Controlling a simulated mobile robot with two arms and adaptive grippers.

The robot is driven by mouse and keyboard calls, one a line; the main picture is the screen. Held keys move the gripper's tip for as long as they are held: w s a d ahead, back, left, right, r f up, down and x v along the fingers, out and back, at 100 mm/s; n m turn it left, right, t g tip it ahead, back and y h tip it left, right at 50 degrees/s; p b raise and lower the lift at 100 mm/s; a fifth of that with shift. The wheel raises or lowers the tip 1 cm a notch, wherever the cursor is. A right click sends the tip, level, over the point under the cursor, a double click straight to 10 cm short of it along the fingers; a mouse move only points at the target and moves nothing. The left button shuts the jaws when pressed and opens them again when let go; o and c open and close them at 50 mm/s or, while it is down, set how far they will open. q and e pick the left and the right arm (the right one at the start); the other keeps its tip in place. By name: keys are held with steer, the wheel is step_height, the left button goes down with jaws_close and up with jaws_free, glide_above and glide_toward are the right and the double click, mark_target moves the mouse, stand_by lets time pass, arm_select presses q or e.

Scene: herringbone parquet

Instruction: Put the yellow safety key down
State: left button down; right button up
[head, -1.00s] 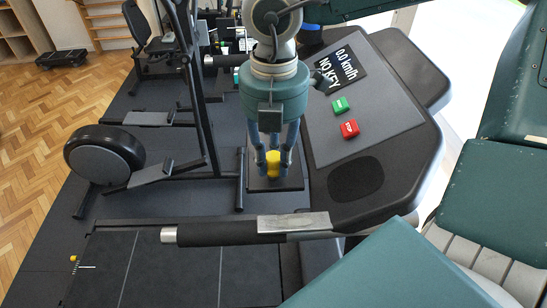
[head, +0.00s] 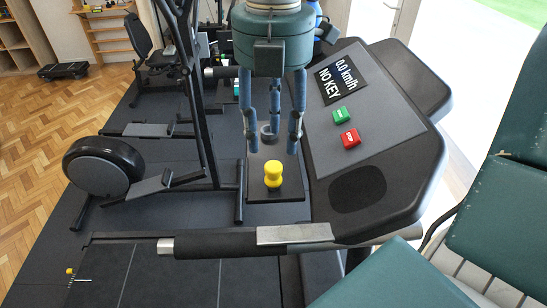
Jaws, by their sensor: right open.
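The yellow safety key (head: 273,174) stands upright on a small dark plate (head: 290,194) beside the treadmill console. My right gripper (head: 271,140) is open above and just behind it in the picture. Its blue-grey fingers are spread, and no finger appears to hold the key. The treadmill console (head: 385,125) shows "0.0 km/h" and "NO KEY" on its display (head: 341,80). My left gripper is not in view.
A green button (head: 340,115) and a red button (head: 350,138) sit on the console. A handrail (head: 235,244) crosses in front of the plate. An elliptical trainer (head: 105,167) stands to the left. A small yellow-topped item (head: 70,272) is at the lower left.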

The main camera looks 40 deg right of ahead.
steer(key=shift+r, duration=1.65)
